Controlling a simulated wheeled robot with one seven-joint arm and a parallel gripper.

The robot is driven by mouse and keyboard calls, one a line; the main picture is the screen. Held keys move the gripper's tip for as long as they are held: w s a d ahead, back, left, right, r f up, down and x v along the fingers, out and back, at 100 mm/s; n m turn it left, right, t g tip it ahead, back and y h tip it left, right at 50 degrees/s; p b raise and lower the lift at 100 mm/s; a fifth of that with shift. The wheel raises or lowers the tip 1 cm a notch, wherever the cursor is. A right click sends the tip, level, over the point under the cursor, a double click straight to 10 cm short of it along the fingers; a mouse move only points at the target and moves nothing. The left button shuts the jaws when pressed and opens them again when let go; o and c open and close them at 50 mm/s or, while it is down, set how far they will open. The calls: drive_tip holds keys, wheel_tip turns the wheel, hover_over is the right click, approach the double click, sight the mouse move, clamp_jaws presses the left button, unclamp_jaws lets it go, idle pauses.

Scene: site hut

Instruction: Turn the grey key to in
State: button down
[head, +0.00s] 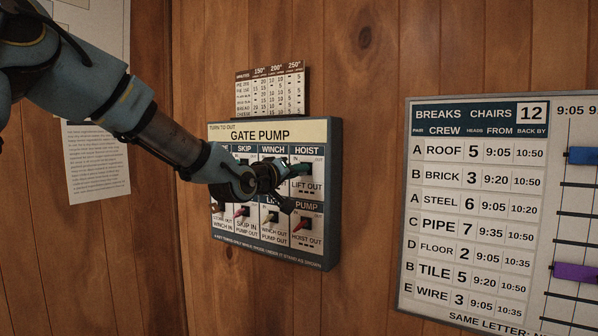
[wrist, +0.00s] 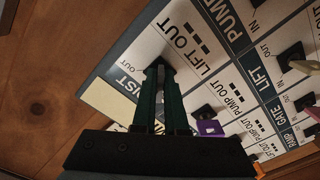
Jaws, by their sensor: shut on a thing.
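The key panel (head: 270,250), headed GATE PUMP with a TURN TO OUT line, hangs on the wood wall. It has two rows of labelled cells with keys. My gripper (head: 296,171) reaches in from the left to the upper right cell, HOIST, marked LIFT OUT. In the wrist view my two dark green fingers (wrist: 160,75) are close together at that cell's key. The fingers hide this key, so its colour and turn are not clear. In the LIFT cell below sits a pale, greyish-beige key (wrist: 303,67). A purple key (wrist: 210,127) shows beside my fingers.
A small number chart (head: 270,92) is above the panel. A BREAKS CHAIRS board (head: 480,200) with coloured sliders is at the right. Bare wall lies between the panel and that board.

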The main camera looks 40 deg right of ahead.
idle(0.3)
drive_tip(key=c, duration=1)
unclamp_jaws()
drive_tip(key=shift+o, duration=0.2)
drive_tip(key=b+v, duration=0.1)
drive_tip(key=v, duration=0.9)
drive_tip(key=shift+a, duration=0.4)
